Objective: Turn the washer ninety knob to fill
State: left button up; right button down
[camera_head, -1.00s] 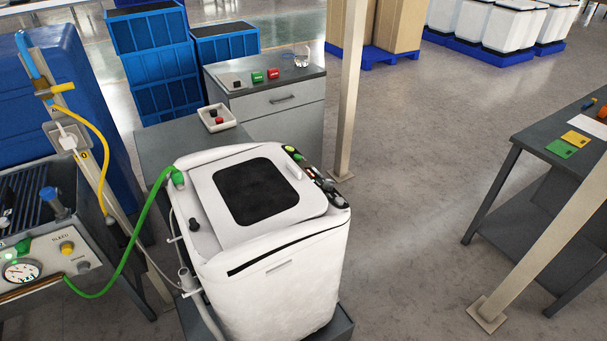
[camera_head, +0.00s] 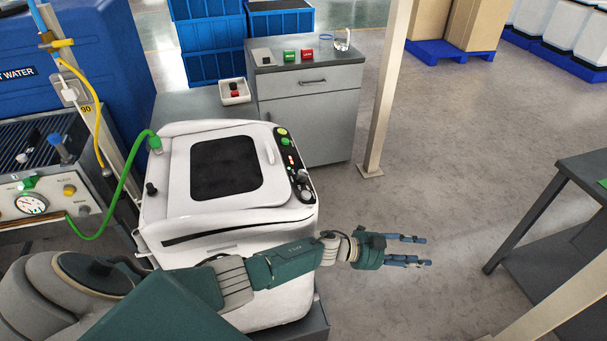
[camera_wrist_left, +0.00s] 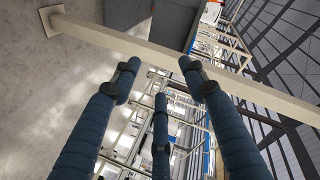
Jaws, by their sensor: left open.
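The white washer (camera_head: 178,236) stands in the middle of the head view, lid shut. Its dark control strip (camera_head: 290,160) runs along the right edge of the top, with a green button and a few small lights. Round dark knobs (camera_head: 303,185) sit at the strip's near end; their markings are too small to read. My left arm crosses in front of the washer. My left gripper (camera_head: 425,251) is open and empty, past the washer's front right corner, fingers pointing right, away from the knobs. The wrist view shows its spread fingers (camera_wrist_left: 160,78) with nothing between them.
A tan post (camera_head: 385,100) stands right of a grey cabinet (camera_head: 310,115). A dark table (camera_head: 570,190) is at the right, with clear floor (camera_head: 450,160) between. A green hose (camera_head: 122,190) joins the washer to a gauge panel (camera_head: 55,200) at left. A "90" label (camera_head: 86,109) is on the pole.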

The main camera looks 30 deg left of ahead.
pick_arm(q)
notch_tip(320, 180, up, 8)
jog(key=d+m+g+h+b, duration=0.1)
jog(key=d+m+g, duration=0.2)
jog(key=m+g, duration=0.4)
jog(key=m+g+y+b, duration=0.3)
jog(key=g+y, duration=0.1)
jog(key=y, duration=1.1)
send_near(303, 172)
jog(key=p+x, duration=0.2)
jog(key=x, duration=0.6)
jog(key=shift+f, duration=0.6)
jog(key=shift+c, duration=0.5)
jog(key=shift+r, duration=0.1)
grip_shut()
